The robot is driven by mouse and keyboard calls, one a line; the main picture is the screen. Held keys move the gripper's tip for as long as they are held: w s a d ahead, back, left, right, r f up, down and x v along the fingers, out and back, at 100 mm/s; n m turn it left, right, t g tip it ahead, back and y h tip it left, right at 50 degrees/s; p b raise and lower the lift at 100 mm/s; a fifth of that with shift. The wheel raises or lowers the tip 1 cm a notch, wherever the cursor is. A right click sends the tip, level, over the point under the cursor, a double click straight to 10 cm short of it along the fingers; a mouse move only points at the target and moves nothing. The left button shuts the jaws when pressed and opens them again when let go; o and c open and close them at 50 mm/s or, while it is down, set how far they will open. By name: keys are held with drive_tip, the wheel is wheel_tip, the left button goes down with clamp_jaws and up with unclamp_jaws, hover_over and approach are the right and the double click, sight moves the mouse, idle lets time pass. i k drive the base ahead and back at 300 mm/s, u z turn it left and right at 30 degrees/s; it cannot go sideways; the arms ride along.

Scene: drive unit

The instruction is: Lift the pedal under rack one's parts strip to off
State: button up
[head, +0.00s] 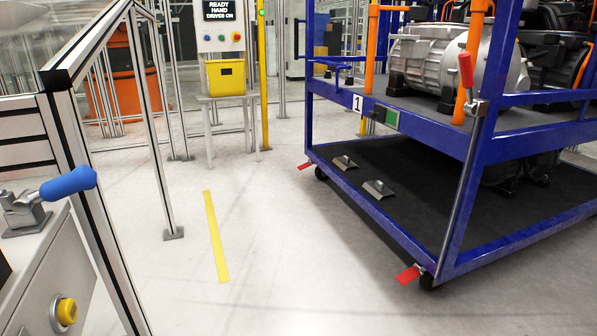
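The blue rack (480,148) with a white "1" plate (358,103) stands at the right. A small green and grey strip or box (385,117) sits on its upper rail beside the plate; I cannot tell whether it is the parts strip. Two red pedals stick out low by the casters: one at the near corner (407,275) and one at the far left corner (305,165). Both look tilted slightly, and I cannot read their on or off state. A red-handled lever (466,70) tops a rod on the near post. My gripper is not in view.
Left, a bench (45,270) holds a blue-handled clamp (68,183) and yellow button (66,311), beside an aluminium frame (95,200). A yellow bin (226,77) stands under a control panel behind. Grey floor with a yellow strip (216,235) lies open between bench and rack.

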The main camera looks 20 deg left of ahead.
sight(300, 167)
drive_tip(key=u, duration=0.35)
drive_tip(key=i, duration=0.55)
drive_tip(key=u, duration=1.3)
drive_tip(key=i, duration=3.45)
drive_tip(key=z, duration=1.2)
drive_tip(key=i, duration=1)
drive_tip(key=z, duration=0.2)
